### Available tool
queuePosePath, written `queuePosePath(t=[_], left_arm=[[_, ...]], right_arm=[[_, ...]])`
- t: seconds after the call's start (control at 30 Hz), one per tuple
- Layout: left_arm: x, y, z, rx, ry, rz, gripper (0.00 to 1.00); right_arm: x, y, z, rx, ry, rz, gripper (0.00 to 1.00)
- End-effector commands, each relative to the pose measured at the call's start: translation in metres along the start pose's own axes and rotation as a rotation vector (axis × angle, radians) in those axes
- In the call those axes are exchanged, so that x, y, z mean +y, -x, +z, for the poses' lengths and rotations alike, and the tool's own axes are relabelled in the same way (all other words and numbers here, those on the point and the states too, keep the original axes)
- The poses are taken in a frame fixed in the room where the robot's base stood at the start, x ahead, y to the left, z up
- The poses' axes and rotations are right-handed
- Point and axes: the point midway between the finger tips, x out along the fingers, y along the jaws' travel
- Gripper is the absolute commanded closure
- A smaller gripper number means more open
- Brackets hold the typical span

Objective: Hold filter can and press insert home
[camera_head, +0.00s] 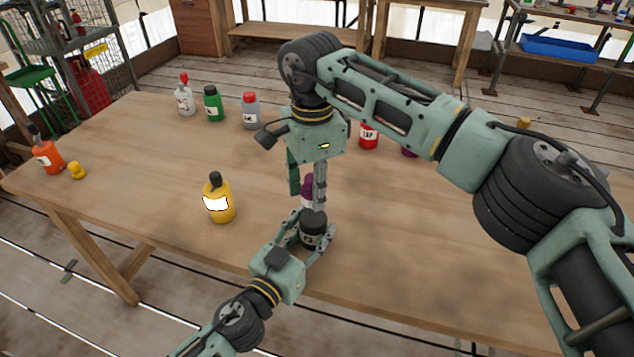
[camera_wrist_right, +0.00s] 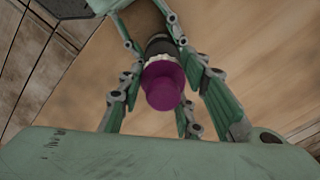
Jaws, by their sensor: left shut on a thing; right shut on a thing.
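The dark filter can (camera_head: 314,237) with a pale label stands near the front edge of the wooden table. My left gripper (camera_head: 318,247) is shut on it from the front. The purple insert (camera_head: 307,186) is just above the can, and my right gripper (camera_head: 308,197) is shut on it from above. In the right wrist view the purple insert (camera_wrist_right: 164,84) sits between my right fingers, with a pale ribbed band below it. The dark can (camera_wrist_right: 159,46) lies in line beyond it. How far the insert is in the can is hidden.
A yellow bottle (camera_head: 219,202) stands left of the can. An orange bottle (camera_head: 48,157) and a small yellow piece (camera_head: 76,170) are at the far left. White (camera_head: 185,101), green (camera_head: 213,104), grey (camera_head: 250,111) and red (camera_head: 369,135) bottles stand behind.

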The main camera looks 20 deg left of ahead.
Motion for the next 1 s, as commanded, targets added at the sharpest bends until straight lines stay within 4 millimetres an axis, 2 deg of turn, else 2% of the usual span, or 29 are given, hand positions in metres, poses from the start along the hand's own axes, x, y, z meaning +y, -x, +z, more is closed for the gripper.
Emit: queuePosePath(t=[0.2, 0.43, 1.0], left_arm=[[0.0, 0.0, 0.0, -0.001, 0.001, 0.001, 0.85], [0.0, 0.0, 0.0, -0.001, 0.001, 0.001, 0.85], [0.0, 0.0, 0.0, -0.001, 0.001, 0.001, 0.85]], right_arm=[[0.001, -0.023, 0.0, -0.001, 0.001, 0.002, 0.87], [0.0, -0.04, -0.001, 0.0, 0.0, 0.001, 0.87], [0.0, -0.045, -0.001, 0.0, 0.001, 0.0, 0.87]])
